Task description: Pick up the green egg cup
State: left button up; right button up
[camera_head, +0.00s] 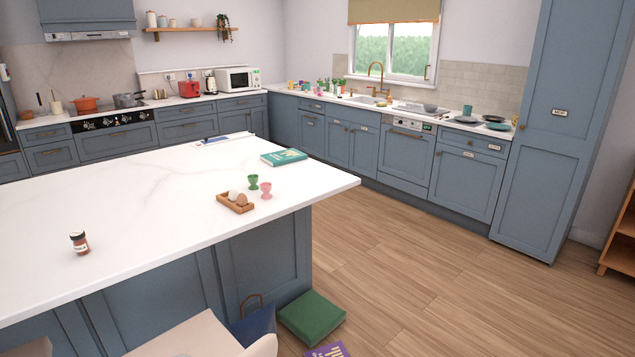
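The green egg cup (253,182) stands upright on the white island worktop (150,195), near its right end. A pink egg cup (266,190) stands close beside it, to the right and slightly nearer. A small wooden tray (236,206) holding eggs (237,197) lies just to the left and nearer. The green egg cup looks empty, though it is small in the picture. Neither of my grippers is in view.
A teal book (284,157) lies behind the egg cups. A small brown jar (79,243) stands at the left front. Wood floor (400,260) is clear to the right.

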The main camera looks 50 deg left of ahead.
aim_at(253, 182)
jog(key=i+u, duration=0.3)
jog(key=i, duration=0.25)
jog(key=i+l+u, duration=0.25)
jog(key=i, duration=0.25)
jog(key=i+l+u, duration=0.15)
jog(key=i+u, duration=0.15)
jog(key=i, duration=0.2)
jog(key=i+u, duration=0.2)
jog(key=u, duration=0.3)
jog(key=i+u, duration=0.2)
jog(key=u, duration=0.3)
jog(key=i+l+u, duration=0.15)
jog(key=u, duration=0.35)
jog(key=i+l+u, duration=0.15)
jog(key=u, duration=0.35)
jog(key=l, duration=0.1)
